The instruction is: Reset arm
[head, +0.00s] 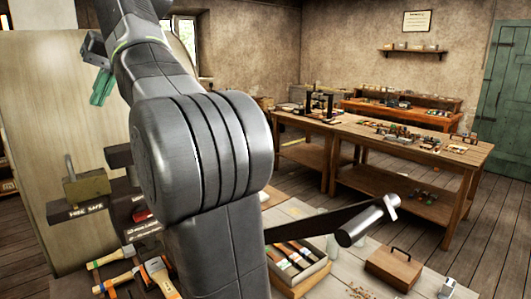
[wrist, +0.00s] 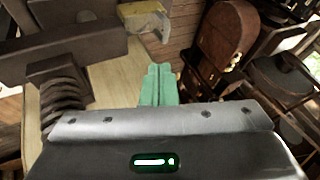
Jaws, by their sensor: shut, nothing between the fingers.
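My gripper (head: 103,88) is raised at the upper left of the head view, in front of a pale wooden panel (head: 45,110). In the wrist view its green fingers (wrist: 158,84) are together, with nothing between them. My arm blocks the middle of the head view and hides what lies behind it. The handwheel press cannot be made out clearly.
A brass padlock (head: 87,186) stands on a dark labelled block (head: 75,211) below my gripper. An open wooden tray (head: 297,268) and a small wooden box (head: 393,268) are on the near bench. A long workbench (head: 420,148) stands further back, with bare floor between.

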